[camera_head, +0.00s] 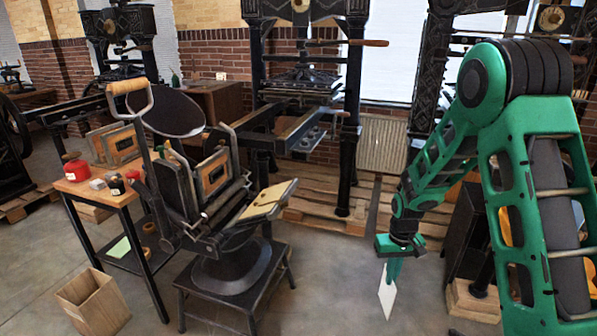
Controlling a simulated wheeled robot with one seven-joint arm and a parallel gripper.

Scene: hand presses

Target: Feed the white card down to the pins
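My gripper (392,262) is at the end of my green arm, right of the small hand press (222,210). It appears shut on the white card (387,294), which hangs below the fingers with a corner pointing down. The card is over bare floor in the picture, well apart from the press. The press stands on a dark low stand, with a pale wooden board (264,203) tilted at its right side. A round dark disc (173,112) sits at its top. The pins are too small to make out. The fingertips are small in this view.
A wooden side table (88,188) with a red can (76,167) and small jars stands left of the press. A wooden bin (93,302) is on the floor. A large iron press (355,120) on pallets stands behind. Floor between gripper and stand is clear.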

